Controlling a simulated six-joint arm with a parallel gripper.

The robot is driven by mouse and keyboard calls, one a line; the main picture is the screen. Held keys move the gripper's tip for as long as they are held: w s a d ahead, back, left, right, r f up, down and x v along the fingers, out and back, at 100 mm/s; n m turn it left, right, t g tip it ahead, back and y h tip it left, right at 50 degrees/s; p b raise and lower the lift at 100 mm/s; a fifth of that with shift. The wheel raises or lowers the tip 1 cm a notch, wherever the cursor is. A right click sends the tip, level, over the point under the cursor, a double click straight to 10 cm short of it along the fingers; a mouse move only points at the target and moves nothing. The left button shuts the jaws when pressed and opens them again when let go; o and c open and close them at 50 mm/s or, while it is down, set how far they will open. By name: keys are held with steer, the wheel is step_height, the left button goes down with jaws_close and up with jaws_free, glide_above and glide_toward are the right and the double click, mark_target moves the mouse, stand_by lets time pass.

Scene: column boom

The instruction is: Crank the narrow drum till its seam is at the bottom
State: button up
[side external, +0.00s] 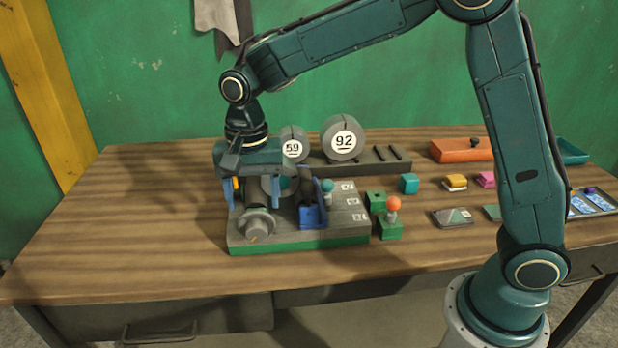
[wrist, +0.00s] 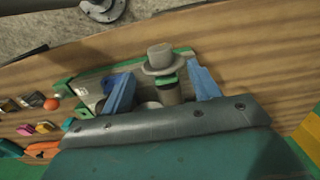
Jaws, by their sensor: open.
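A grey fixture with a green-edged base (side external: 300,241) stands on the wooden table. At its front left is a round grey flanged part (side external: 257,222) with a short stub and a small orange mark. My gripper (side external: 268,203) is open above the fixture, its blue fingers spread. In the wrist view a grey capped cylinder with a green band (wrist: 160,59) shows between the fingers (wrist: 160,74), with no clear grip on it.
A blue block (side external: 311,215) and a teal ball (side external: 327,186) sit on the fixture's right half. The table's left side (side external: 130,210) is clear.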

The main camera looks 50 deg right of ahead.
mark_target(256, 224)
step_height(256, 224, down, 7)
steer(key=shift+f, duration=0.2)
stand_by(0.4)
steer(key=c, duration=1)
